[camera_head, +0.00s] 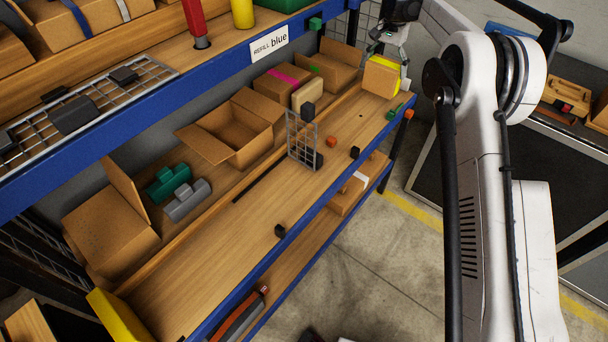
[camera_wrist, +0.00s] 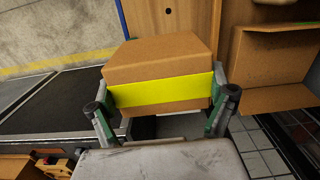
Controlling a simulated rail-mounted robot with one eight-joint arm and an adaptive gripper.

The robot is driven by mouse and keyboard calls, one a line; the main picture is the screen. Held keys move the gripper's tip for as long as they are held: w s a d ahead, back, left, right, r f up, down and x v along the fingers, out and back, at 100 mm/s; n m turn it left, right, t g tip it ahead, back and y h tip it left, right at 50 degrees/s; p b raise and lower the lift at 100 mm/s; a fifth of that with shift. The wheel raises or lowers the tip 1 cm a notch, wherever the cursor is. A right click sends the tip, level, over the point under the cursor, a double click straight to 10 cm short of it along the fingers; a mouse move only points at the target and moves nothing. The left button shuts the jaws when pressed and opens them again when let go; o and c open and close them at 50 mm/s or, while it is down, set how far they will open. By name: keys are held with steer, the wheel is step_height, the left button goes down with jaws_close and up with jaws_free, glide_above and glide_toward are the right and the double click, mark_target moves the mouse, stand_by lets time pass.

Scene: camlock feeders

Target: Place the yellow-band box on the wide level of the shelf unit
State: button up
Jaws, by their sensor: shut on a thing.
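The yellow-band box (camera_head: 380,78) is a brown carton with a bright yellow strip around it. It is at the far right end of the shelf unit's wooden middle level (camera_head: 235,245), over or on its end; I cannot tell whether it touches the board. My gripper (camera_head: 388,52) is shut on the box from its far side. In the wrist view the box (camera_wrist: 160,62) sits between the two green-padded fingers of my gripper (camera_wrist: 163,108), which press on its sides at the yellow band. The underside of the box is hidden.
Open cartons (camera_head: 237,130) line the back of the level behind a wooden strip. A wire divider (camera_head: 302,140) stands on the board, with small dark and orange blocks (camera_head: 332,142) near it. A blue beam (camera_head: 270,45) runs above. The board's front middle is mostly clear.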

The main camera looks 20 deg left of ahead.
mark_target(374, 88)
steer(key=shift+w+a+r, duration=0.15)
steer(key=shift+a+r, duration=0.05)
steer(key=shift+a, duration=0.35)
steer(key=shift+w+a+r, duration=0.1)
steer(key=shift+a+r, duration=0.1)
steer(key=shift+a, duration=0.3)
steer(key=shift+f+b, duration=0.9)
steer(key=shift+f, duration=4.1)
steer(key=o, duration=1.7)
